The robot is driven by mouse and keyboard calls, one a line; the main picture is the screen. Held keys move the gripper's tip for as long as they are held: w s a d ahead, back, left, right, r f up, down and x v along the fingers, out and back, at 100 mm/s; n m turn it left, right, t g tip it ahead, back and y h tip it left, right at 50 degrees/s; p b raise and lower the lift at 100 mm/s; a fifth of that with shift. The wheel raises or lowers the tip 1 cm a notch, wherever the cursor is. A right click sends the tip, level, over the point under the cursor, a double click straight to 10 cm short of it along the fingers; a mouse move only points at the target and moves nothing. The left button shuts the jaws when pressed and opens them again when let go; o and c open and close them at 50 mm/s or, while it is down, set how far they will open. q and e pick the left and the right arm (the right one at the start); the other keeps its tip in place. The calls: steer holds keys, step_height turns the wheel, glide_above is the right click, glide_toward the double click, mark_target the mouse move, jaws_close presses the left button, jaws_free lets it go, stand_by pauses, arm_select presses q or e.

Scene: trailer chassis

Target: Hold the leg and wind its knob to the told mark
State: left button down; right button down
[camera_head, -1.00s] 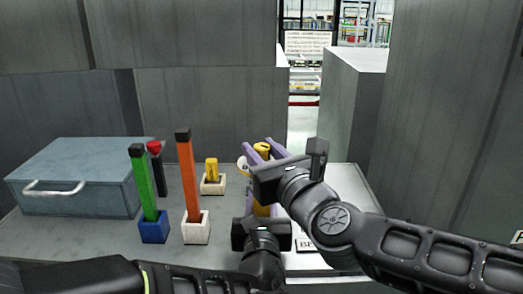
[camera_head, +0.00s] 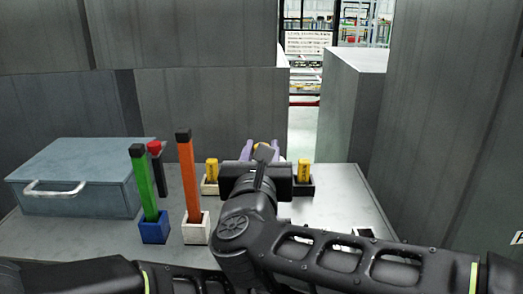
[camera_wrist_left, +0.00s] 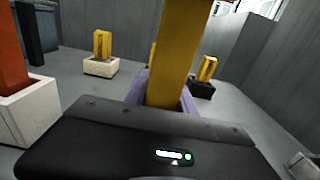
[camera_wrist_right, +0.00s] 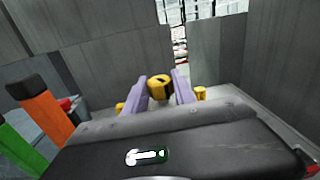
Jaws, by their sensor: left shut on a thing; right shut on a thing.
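A small yellow peg stands in a white block (camera_head: 209,188), another in a black block (camera_head: 306,189). Left of them stand an orange post (camera_head: 188,175), a green post (camera_head: 143,182) and a red-topped dark post (camera_head: 155,148). A blue-grey case (camera_head: 75,172) lies far left.

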stand_by(0.3)
steer(key=c, duration=1)
jaws_free()
steer(key=shift+r, duration=0.1)
step_height(320, 180, up, 10)
steer(key=shift+f, duration=0.1)
